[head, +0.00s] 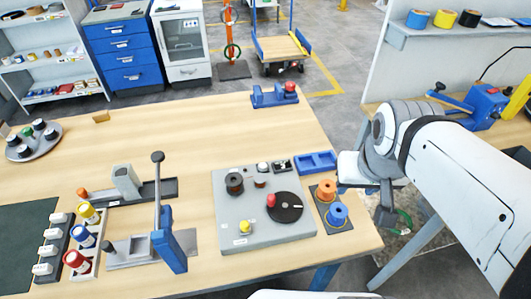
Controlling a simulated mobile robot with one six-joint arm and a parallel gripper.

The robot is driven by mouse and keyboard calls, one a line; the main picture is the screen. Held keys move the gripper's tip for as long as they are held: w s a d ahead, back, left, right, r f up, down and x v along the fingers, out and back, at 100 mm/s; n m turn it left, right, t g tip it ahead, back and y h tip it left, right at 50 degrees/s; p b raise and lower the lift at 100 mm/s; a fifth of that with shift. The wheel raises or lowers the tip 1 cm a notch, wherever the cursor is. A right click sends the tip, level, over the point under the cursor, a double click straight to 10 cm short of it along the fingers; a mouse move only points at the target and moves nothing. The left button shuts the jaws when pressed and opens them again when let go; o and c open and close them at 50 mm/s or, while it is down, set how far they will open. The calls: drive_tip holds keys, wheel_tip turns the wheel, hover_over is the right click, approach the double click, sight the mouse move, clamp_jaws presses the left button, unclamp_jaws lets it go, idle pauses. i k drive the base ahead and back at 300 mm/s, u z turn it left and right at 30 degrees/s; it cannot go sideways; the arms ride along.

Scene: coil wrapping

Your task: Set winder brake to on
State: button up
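The likely winder is a grey plate (228,212) near the table's right front.
Orange and blue spools (337,215) stand on a dark mat right of the plate, with a blue tray (315,162) behind. A tall lever press (158,205) rises left of the plate. A second bench (378,108) stands at right.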

sight(244, 228)
drive_tip(key=u, duration=0.65)
drive_tip(key=k, duration=0.55)
drive_tip(key=u, duration=0.35)
drive_tip(key=i, duration=0.5)
